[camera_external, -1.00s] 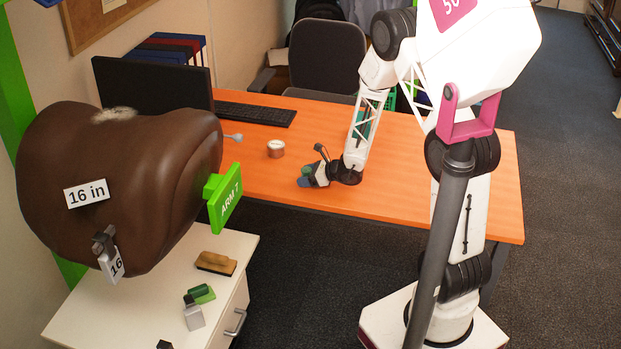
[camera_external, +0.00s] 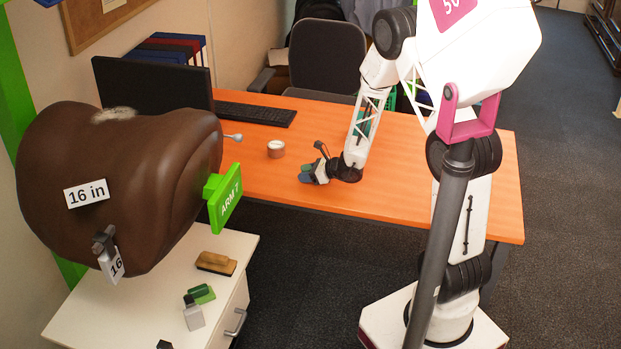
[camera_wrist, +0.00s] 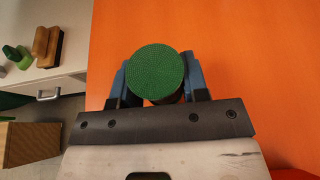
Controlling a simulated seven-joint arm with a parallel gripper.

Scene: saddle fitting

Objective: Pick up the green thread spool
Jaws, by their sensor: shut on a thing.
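The green thread spool (camera_wrist: 156,73) shows its round green top in the wrist view, between the two blue fingers of my gripper (camera_wrist: 158,85). My gripper is shut on it. In the external view my gripper (camera_external: 306,174) is low over the orange desk, near its front edge, and a small bit of green shows at the fingers. I cannot tell whether the spool touches the desk. Its lower part is hidden by the fingers and gripper body.
A round tin (camera_external: 276,149) stands on the orange desk (camera_external: 400,205), left of my gripper. A keyboard (camera_external: 255,113) and monitor (camera_external: 150,82) are behind. A brown saddle (camera_external: 120,180) on a stand is at left, above a white cabinet (camera_external: 110,310) holding brushes and small blocks.

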